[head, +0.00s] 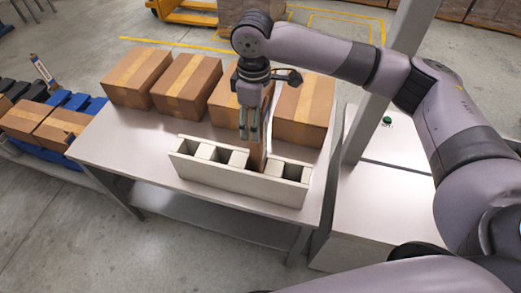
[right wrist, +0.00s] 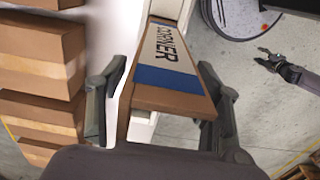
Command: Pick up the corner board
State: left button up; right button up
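The corner board (head: 259,140) is a tall brown board standing nearly upright, with its lower end in a slot of the pale rack (head: 235,180). In the right wrist view the corner board (right wrist: 170,75) shows a white label reading CORNER and blue bands. My right gripper (head: 248,132) points down at its upper part.
Several taped cartons (head: 185,82) line the back of the grey table (head: 125,150). Left of it, blue and dark trays with cartons (head: 50,128) stand by a slim labelled post (head: 42,70). A grey upright (head: 388,85) and a cabinet with a green button (head: 387,120) stand right.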

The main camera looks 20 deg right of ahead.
grip_shut()
dwell(0.6)
jog(key=shift+r, duration=0.1)
